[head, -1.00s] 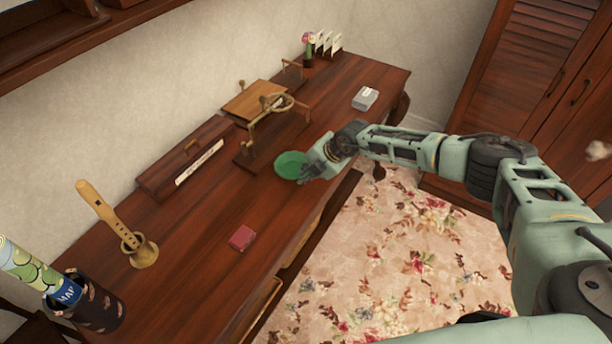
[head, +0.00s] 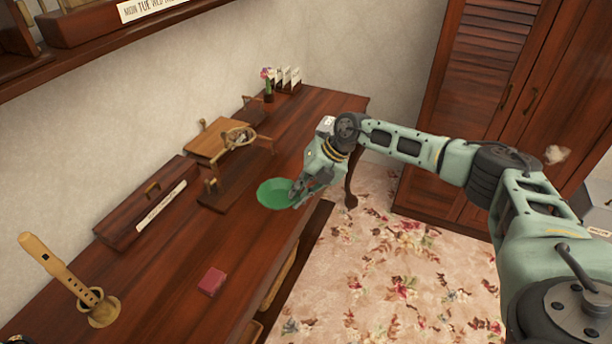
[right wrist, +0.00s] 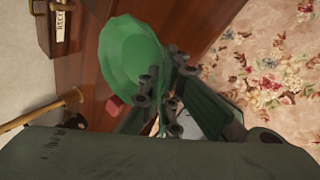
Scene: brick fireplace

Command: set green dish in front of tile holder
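The green dish (head: 277,193) is a shallow round bowl near the front edge of the desk, and it fills the top middle of the right wrist view (right wrist: 130,52). My right gripper (head: 297,190) is at its right rim; in the right wrist view the fingers (right wrist: 163,88) close around the rim. The dish seems a little above the desk, though the gap is hard to judge. A long dark wooden box (head: 124,207) with a white lettered strip stands against the wall, left of the dish; it may be the tile holder. My left gripper is out of view.
A small red box (head: 211,281) lies nearer on the desk (head: 165,262). A recorder (head: 62,267) stands at lower left. The desktop between the long box and the red box is clear.

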